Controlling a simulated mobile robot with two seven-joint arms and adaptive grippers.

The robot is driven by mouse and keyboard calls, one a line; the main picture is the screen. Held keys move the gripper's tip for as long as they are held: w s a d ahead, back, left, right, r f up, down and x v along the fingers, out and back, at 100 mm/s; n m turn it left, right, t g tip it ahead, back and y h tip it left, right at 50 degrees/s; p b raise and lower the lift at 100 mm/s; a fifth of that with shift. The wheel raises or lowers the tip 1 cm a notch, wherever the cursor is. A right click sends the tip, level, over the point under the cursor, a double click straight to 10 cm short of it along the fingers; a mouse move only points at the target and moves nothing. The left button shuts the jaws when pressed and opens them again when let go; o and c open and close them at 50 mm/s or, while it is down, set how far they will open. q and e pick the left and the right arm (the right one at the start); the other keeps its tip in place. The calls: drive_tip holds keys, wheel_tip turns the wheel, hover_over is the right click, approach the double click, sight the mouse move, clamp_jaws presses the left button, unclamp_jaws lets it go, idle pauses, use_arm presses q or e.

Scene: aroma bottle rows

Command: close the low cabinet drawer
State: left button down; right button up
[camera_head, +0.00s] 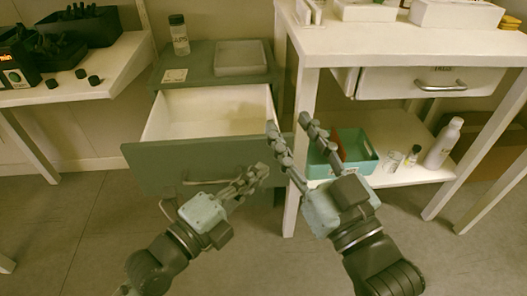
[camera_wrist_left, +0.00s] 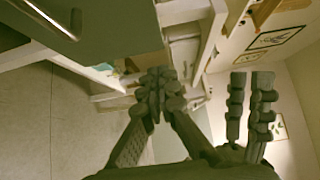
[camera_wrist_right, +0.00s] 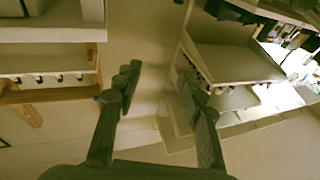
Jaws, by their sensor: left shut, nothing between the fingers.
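The low cabinet (camera_head: 205,56) is grey-green, and its drawer (camera_head: 150,166) is pulled well open toward me. The drawer's pale inside shows no objects. Its handle (camera_head: 205,182) is on the front face, partly behind my left gripper; the handle also shows in the left wrist view (camera_wrist_left: 62,22). My left gripper (camera_head: 262,170) is shut and empty, in front of the right end of the drawer front; I cannot tell whether it touches. My right gripper (camera_head: 287,123) is open and empty, right of the drawer near the white table's leg.
A glass bottle (camera_head: 178,35), a grey tray (camera_head: 241,58) and a label card stand on the cabinet top. The white table (camera_head: 390,45) at right has a drawer, and a lower shelf with a teal bin (camera_head: 357,158) and white bottle (camera_head: 443,143). Floor at front left is clear.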

sight(263, 153)
use_arm(q)
drive_tip(key=w, duration=0.1)
drive_tip(key=w+d, duration=0.1)
drive_tip(key=w, duration=0.1)
drive_tip(key=w+d, duration=0.1)
drive_tip(key=w, duration=0.1)
drive_tip(key=shift+w, duration=0.55)
use_arm(e)
drive_tip(key=shift+s+a+r+t+y, duration=0.1)
drive_tip(key=shift+s+r+t+y, duration=0.15)
drive_tip(key=shift+r, duration=0.2)
drive_tip(key=shift+s+a+r+t+y, duration=0.15)
drive_tip(key=shift+r+t, duration=0.1)
drive_tip(key=shift+r, duration=0.2)
